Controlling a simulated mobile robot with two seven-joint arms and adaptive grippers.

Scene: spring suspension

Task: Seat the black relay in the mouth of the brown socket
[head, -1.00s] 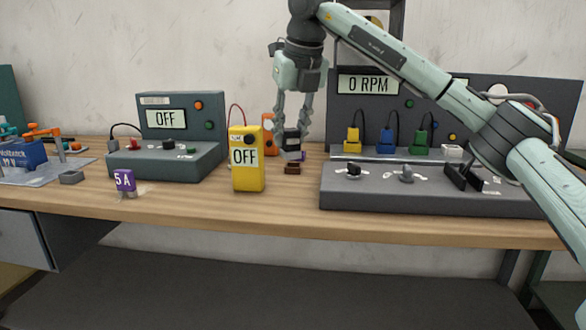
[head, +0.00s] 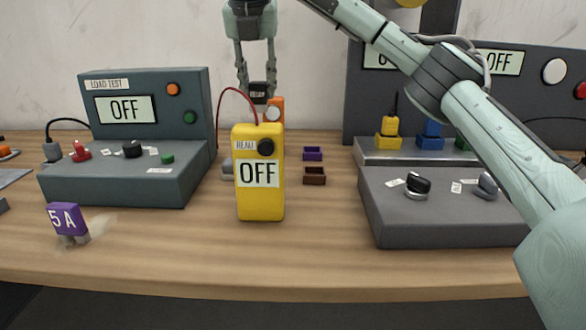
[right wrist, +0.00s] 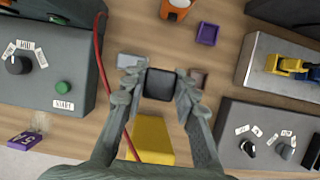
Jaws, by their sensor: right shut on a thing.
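My right gripper (head: 257,88) is shut on the black relay (head: 262,93) and holds it in the air, behind and above the yellow meter. The relay's dark square top shows between the fingers in the right wrist view (right wrist: 160,84). The brown socket (head: 314,176) sits on the table to the right of the yellow meter, its mouth open and empty. In the right wrist view the brown socket (right wrist: 198,78) is just right of the relay, partly hidden by a finger. The relay is apart from the socket. My left gripper is not in view.
A purple socket (head: 312,153) lies behind the brown one. The yellow meter (head: 260,190), reading OFF, has a red cable. An orange thing (head: 276,106) stands behind it. A load-test box (head: 150,130) is left, a grey control panel (head: 440,215) right. A purple 5 A piece (head: 67,222) stands front left.

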